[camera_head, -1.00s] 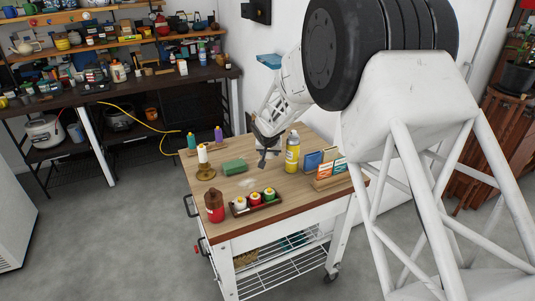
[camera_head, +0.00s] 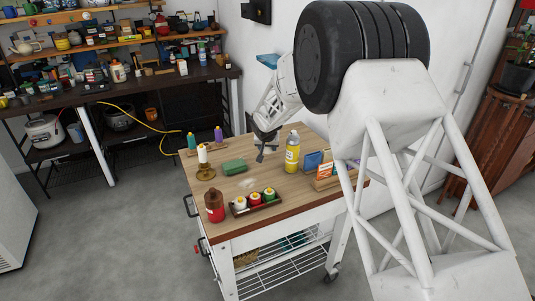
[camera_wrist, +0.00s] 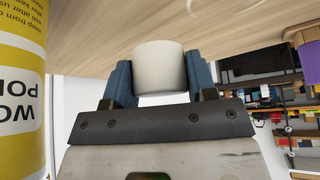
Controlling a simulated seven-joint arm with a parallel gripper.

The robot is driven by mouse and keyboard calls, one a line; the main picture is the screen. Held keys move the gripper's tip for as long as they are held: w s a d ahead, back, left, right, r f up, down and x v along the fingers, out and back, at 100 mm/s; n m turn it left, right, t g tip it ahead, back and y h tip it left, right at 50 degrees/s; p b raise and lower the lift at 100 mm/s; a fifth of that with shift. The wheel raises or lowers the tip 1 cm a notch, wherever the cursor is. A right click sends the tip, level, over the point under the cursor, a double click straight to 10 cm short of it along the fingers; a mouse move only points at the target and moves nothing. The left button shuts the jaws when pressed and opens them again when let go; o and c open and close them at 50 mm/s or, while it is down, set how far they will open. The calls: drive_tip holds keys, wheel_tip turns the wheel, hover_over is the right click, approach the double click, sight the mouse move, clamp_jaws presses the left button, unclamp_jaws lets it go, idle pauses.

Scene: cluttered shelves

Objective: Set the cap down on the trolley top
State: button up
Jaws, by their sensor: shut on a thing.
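My gripper (camera_head: 265,150) is over the far part of the wooden trolley top (camera_head: 290,192), left of the yellow bottle (camera_head: 292,156). In the wrist view, its blue fingers are shut on a pale cream cap (camera_wrist: 160,67), one finger on each side. That view is turned over, with the trolley top (camera_wrist: 95,25) along its upper edge. The cap is close to the wood; I cannot tell whether it touches. The yellow bottle's label (camera_wrist: 20,105) fills the left edge of the wrist view.
A green block (camera_head: 234,167), a candle holder (camera_head: 206,172), a red-brown bottle (camera_head: 214,206) and a tray of small bottles (camera_head: 257,208) stand nearer. A card holder (camera_head: 325,183) is right. A purple bottle (camera_head: 218,134) stands at the far left. Bare wood lies right of the tray.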

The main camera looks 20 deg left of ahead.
sight(268, 158)
drive_tip(key=shift+f, duration=1.7)
drive_tip(key=shift+f, duration=0.65)
drive_tip(key=o, duration=0.9)
drive_tip(key=shift+o, duration=0.2)
drive_tip(key=shift+r, duration=0.2)
drive_tip(key=shift+r, duration=0.55)
drive_tip(key=v, duration=1.1)
drive_tip(key=shift+s+r, duration=0.25)
drive_tip(key=shift+r, duration=0.05)
